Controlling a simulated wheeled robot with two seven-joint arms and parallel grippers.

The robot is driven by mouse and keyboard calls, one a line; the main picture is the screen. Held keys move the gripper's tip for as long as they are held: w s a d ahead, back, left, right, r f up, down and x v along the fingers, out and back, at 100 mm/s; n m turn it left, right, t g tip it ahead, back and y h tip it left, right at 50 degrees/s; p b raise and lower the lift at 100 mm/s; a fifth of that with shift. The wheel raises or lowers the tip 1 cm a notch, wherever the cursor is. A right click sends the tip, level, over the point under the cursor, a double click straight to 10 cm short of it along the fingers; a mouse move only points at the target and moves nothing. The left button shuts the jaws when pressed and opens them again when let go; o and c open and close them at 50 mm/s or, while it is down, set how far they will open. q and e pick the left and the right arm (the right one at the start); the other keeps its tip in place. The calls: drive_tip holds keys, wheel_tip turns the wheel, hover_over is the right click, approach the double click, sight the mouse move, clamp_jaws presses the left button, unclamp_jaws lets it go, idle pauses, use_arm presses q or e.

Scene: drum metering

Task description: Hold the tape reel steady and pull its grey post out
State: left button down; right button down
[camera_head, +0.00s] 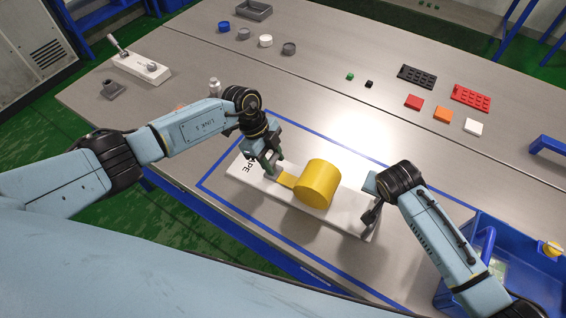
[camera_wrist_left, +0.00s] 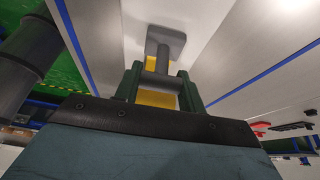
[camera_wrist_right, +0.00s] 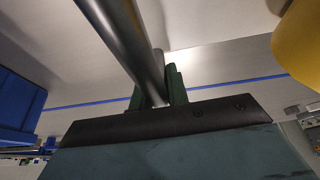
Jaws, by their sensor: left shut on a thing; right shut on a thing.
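The tape reel has a white base (camera_head: 235,170) marked with letters ending in "PE", and a yellow drum (camera_head: 318,184) lying on it. A short yellow tape strip (camera_head: 286,179) runs from the drum toward my left gripper (camera_head: 273,166). In the left wrist view, my left gripper is shut on the grey post (camera_wrist_left: 163,62), which has a wide head and yellow behind it. My right gripper (camera_head: 372,198) is at the base's right end, shut on a dark grey bar (camera_wrist_right: 128,40). The drum also shows in the right wrist view (camera_wrist_right: 300,45). Fingers partly hide both grips.
A blue tape outline (camera_head: 215,170) surrounds the reel on the grey table. A blue bin (camera_head: 500,240) stands close by my right arm. The table behind the drum is clear.

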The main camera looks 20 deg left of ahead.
use_arm(q)
drive_tip(key=a, duration=0.2)
drive_tip(key=w+a, duration=0.1)
drive_tip(key=a, duration=0.1)
drive_tip(key=shift+a, duration=0.2)
use_arm(e)
drive_tip(key=shift+d, duration=0.1)
use_arm(q)
drive_tip(key=c, duration=0.8)
unclamp_jaws()
drive_tip(key=shift+c, duration=0.2)
drive_tip(key=shift+d, duration=0.1)
drive_tip(key=shift+r, duration=0.1)
drive_tip(key=v, duration=1.2)
use_arm(e)
drive_tip(key=c, duration=1.3)
unclamp_jaws()
